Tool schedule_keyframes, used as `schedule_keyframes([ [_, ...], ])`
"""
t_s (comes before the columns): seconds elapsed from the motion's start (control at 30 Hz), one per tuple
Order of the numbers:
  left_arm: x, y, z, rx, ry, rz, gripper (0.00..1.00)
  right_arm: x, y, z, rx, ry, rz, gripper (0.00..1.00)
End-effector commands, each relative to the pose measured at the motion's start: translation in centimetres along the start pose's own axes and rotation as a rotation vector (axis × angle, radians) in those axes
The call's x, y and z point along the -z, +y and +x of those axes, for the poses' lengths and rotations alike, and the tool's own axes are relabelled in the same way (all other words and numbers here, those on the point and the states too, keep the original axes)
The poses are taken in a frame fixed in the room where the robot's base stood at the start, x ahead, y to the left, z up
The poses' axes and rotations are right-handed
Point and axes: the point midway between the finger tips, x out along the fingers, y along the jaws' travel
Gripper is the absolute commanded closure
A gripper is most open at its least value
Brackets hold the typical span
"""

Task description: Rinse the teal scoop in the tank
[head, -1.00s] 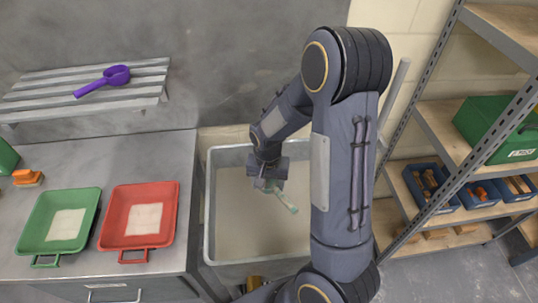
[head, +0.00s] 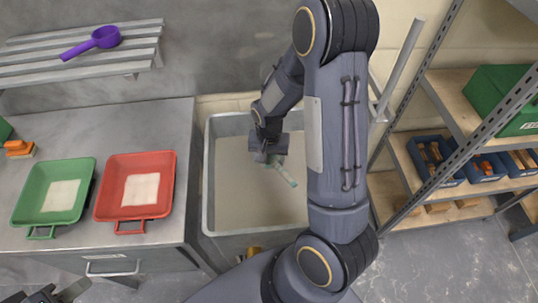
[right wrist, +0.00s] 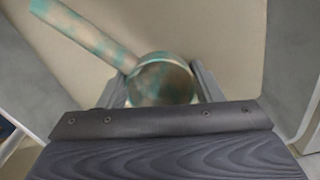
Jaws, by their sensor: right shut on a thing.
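The teal scoop (head: 287,178) is in my right gripper (head: 270,158). In the right wrist view its round cup (right wrist: 162,82) sits between the two fingers, and its handle (right wrist: 85,32) points up and left. The scoop is blotched with beige-brown patches. The grey tank (head: 208,185) stands right of the steel bench, with a plain beige inside. The scoop and gripper are over or inside the tank opening; I cannot tell the height. My left gripper (head: 45,296) shows only partly at the bottom left edge, and its jaws are unclear.
A green tray (head: 86,186) and a red tray (head: 167,180), each with a pale patch, sit on the bench (head: 120,125). An orange-handled block (head: 18,148) lies at far left. A purple scoop (head: 104,37) rests on the slatted wall shelf. A shelving rack with blue bins (head: 434,160) stands right.

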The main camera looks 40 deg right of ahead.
Motion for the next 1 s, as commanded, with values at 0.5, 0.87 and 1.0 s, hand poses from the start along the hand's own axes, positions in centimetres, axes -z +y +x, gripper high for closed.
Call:
schedule_keyframes([
  [0.5,-1.8,-1.6,3.5,0.0,0.0,0.0,0.64,0.0,0.0,5.6,0.0,0.0,0.001,0.65],
  [0.87,-2.9,-2.6,5.7,0.0,0.0,0.0,0.64,0.0,0.0,9.2,0.0,0.0,0.001,0.66],
  [1.0,-3.3,-3.0,6.5,0.0,0.0,0.0,0.64,0.0,0.0,10.6,-0.001,0.0,0.0,0.66],
])
